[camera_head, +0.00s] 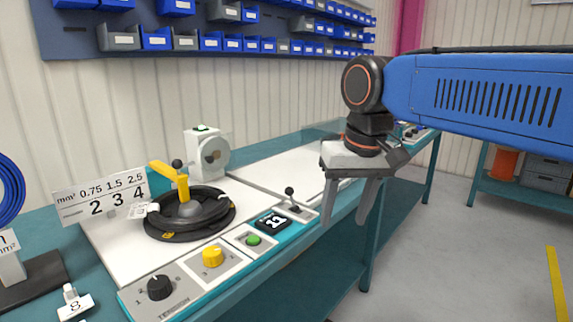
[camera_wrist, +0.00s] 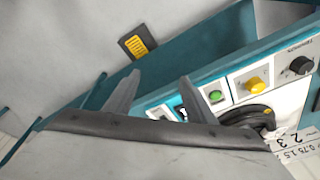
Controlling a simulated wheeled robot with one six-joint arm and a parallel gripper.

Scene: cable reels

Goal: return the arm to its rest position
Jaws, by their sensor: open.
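My blue arm (camera_head: 480,98) reaches in from the right in the head view. My gripper (camera_head: 346,205) hangs downward in front of the bench's front edge, with its two grey fingers spread apart and nothing between them. In the wrist view the open fingers of my gripper (camera_wrist: 155,98) point toward the bench edge and the floor. The gripper is apart from the bench and its controls.
The teal bench (camera_head: 262,262) carries a black reel (camera_head: 160,228) with a yellow arm, a yellow knob (camera_head: 212,256), a black knob (camera_head: 160,287), a green button (camera_head: 253,239) and a small lever (camera_head: 290,194). Blue bins (camera_head: 210,42) line the wall.

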